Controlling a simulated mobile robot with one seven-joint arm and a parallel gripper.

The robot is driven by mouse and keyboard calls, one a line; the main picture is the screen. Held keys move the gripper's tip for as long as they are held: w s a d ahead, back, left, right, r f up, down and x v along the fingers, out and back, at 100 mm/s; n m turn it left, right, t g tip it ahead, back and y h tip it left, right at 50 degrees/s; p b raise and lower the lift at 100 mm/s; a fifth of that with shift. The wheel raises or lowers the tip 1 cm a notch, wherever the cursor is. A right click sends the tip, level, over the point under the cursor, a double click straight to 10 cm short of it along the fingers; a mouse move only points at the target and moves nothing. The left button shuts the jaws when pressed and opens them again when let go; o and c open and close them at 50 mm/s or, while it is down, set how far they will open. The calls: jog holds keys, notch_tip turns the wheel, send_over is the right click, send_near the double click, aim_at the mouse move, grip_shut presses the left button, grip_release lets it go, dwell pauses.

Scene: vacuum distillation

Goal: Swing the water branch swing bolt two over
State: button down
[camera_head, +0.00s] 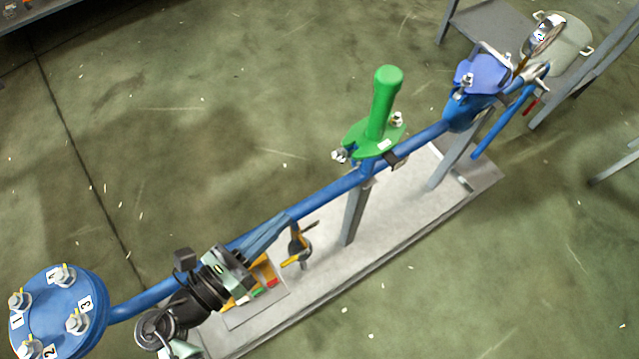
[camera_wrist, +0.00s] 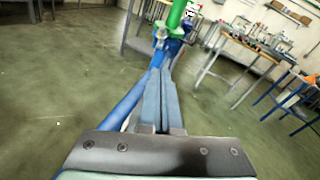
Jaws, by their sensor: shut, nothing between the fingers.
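The water branch is a blue pipe (camera_head: 325,198) running diagonally above a pale base plate. On it stands a green flanged cap (camera_head: 385,100) with an upright cylinder. One metal swing bolt (camera_head: 340,155) is at the flange's left edge and another swing bolt (camera_head: 397,120) at its right; I cannot tell which is number two. The cap also shows in the wrist view (camera_wrist: 176,15), with a bolt (camera_wrist: 160,38) on its near side. My gripper (camera_head: 288,218) is shut and empty, beside the pipe, left of and below the cap. Its fingers (camera_wrist: 161,73) lie together in the wrist view.
A round blue flange (camera_head: 50,310) with numbered bolts is at lower left. A small valve with an orange-yellow part (camera_head: 299,245) stands near my fingers. A blue-lidded fitting (camera_head: 483,73) and gauge (camera_head: 545,36) are at upper right. Open floor lies above the pipe.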

jog(key=f, duration=0.1)
jog(key=b, duration=0.2)
send_near(337, 159)
notch_tip(337, 159, down, 4)
jog(key=w+d, duration=0.2)
jog(key=d, duration=0.1)
jog(key=shift+t, duration=0.3)
jog(key=shift+w+d+r, duration=0.3)
jog(key=shift+w+r, duration=0.4)
jog(key=shift+w, duration=0.1)
jog(key=shift+w+d+r, duration=0.25)
jog(key=shift+w+r, duration=0.5)
jog(key=shift+w, duration=0.05)
jog(key=shift+r, duration=0.15)
jog(key=shift+r+p, duration=0.15)
jog(key=shift+p, duration=0.9)
